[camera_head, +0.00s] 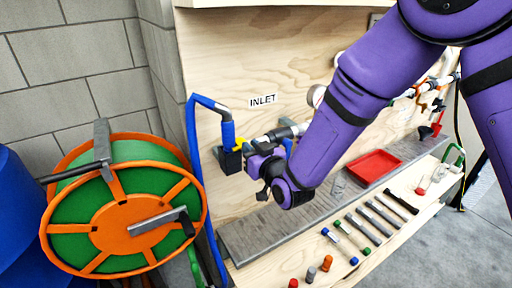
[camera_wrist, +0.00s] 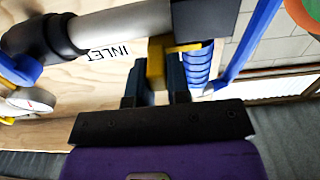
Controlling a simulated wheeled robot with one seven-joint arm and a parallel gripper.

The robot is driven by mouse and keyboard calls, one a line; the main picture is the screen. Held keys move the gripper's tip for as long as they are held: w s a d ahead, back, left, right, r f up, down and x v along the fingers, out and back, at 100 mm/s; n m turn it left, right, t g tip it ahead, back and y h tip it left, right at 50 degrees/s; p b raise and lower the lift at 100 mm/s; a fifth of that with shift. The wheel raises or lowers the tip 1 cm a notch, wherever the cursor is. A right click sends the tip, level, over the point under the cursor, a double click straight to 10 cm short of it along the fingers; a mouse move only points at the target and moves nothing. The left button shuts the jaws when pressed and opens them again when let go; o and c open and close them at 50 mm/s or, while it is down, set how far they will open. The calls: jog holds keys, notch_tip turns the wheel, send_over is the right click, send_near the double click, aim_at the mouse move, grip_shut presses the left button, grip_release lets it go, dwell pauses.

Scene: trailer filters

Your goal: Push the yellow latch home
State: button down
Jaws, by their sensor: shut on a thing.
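The yellow latch (camera_wrist: 155,62) sits between my two fingertips in the wrist view, by a dark block next to the ribbed blue hose end (camera_wrist: 197,62). A yellow bar reaches from it to the right across the dark block. In the head view a small part of the yellow latch (camera_head: 239,142) shows beside the blue hose end, left of the inlet pipe. My gripper (camera_wrist: 158,78) is shut on the latch, its fingers pointing at the block. In the head view my gripper (camera_head: 256,164) is partly hidden by my wrist. How far the latch is in cannot be told.
A grey pipe (camera_wrist: 110,32) runs left of the latch, under the INLET label (camera_head: 263,100). The blue hose (camera_head: 190,150) hangs at left near an orange and green reel (camera_head: 125,210). A red tray (camera_head: 374,166) and several tools lie on the bench at right.

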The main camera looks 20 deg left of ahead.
jog(key=c, duration=1.1)
grip_release()
jog(key=shift+s+a, duration=0.2)
jog(key=shift+s, duration=0.1)
jog(key=shift+d, duration=0.1)
jog(key=v, duration=1)
jog(key=shift+s+d, duration=0.15)
jog(key=shift+d, duration=0.15)
